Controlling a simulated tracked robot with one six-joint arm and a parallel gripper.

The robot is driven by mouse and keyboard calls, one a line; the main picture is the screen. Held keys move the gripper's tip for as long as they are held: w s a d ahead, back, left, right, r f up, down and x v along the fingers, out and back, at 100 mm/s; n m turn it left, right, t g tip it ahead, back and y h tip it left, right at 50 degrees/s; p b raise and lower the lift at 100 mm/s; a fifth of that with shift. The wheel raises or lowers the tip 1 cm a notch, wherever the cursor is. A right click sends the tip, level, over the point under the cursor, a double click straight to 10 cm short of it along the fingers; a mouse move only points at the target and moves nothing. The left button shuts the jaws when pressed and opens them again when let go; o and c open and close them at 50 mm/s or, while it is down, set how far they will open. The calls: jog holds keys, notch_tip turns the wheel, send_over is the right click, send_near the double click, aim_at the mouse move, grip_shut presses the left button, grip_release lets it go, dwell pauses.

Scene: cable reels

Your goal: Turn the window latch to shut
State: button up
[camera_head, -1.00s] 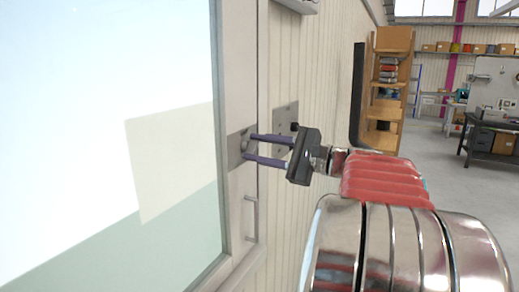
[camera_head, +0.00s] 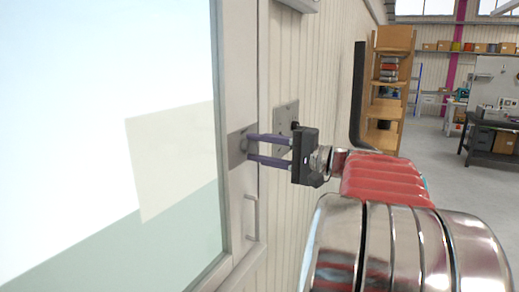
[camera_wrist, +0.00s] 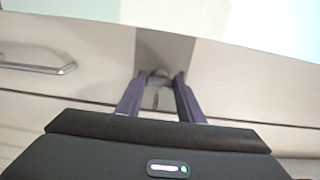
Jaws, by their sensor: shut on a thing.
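The window latch (camera_wrist: 160,74) is a small grey knob on a square metal plate (camera_head: 237,148) on the window frame. In the wrist view it sits between the tips of my two purple fingers. My gripper (camera_head: 247,149) reaches in from the right and is shut on the latch. In the head view the fingertips hide most of the latch, so its exact angle is hard to tell. The window (camera_head: 165,60) has a large bright pane in a pale frame (camera_head: 240,60).
A metal bar handle (camera_head: 252,218) is on the frame below the latch; it also shows in the wrist view (camera_wrist: 40,68). A second metal plate (camera_head: 285,118) is on the ribbed wall behind my fingers. Wooden shelves (camera_head: 392,90) and a workbench (camera_head: 490,140) stand far back on the right.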

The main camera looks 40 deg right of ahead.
jog(key=shift+a+f, duration=0.1)
jog(key=shift+f, duration=0.15)
jog(key=o, duration=1.1)
jog(key=shift+r, duration=0.15)
jog(key=shift+c, duration=0.2)
jog(key=shift+s, duration=0.1)
jog(key=v, duration=1.3)
jog(key=shift+s, duration=0.3)
